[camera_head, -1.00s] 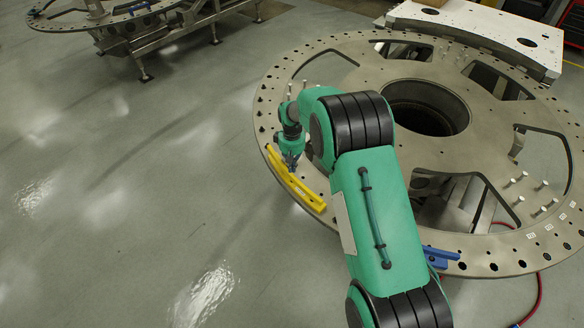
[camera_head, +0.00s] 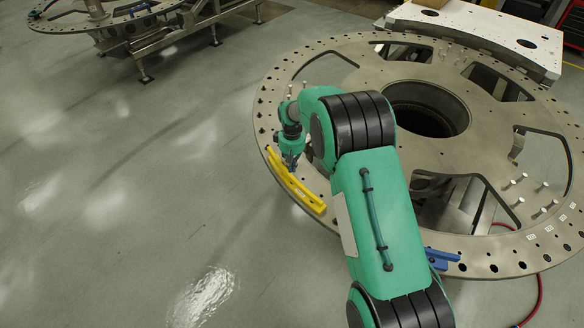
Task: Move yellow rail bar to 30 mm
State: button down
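The yellow rail bar (camera_head: 306,195) lies along the left front rim of the large round turret plate (camera_head: 300,75), following its edge. My gripper (camera_head: 291,167) is at the end of my green arm, pointing down at the bar's inner side, near its middle. The fingers are small and dark here, so I cannot tell whether they touch the bar or whether they are open or shut. I cannot read any 30 mm mark in this view.
A blue bar (camera_head: 441,256) sits at the plate's front edge, right of my arm. Several pins (camera_head: 522,177) stand on the plate's right side. A white perforated plate (camera_head: 480,30) is at the back right. The floor at left is clear.

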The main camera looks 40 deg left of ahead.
jog(key=shift+r, duration=2.3)
dwell(3.6)
jog(key=c, duration=2.5)
grip_release()
jog(key=o, duration=0.6)
jog(key=shift+o, duration=0.2)
jog(key=shift+r, duration=0.1)
notch_tip(320, 180, up, 7)
jog(key=p, duration=0.2)
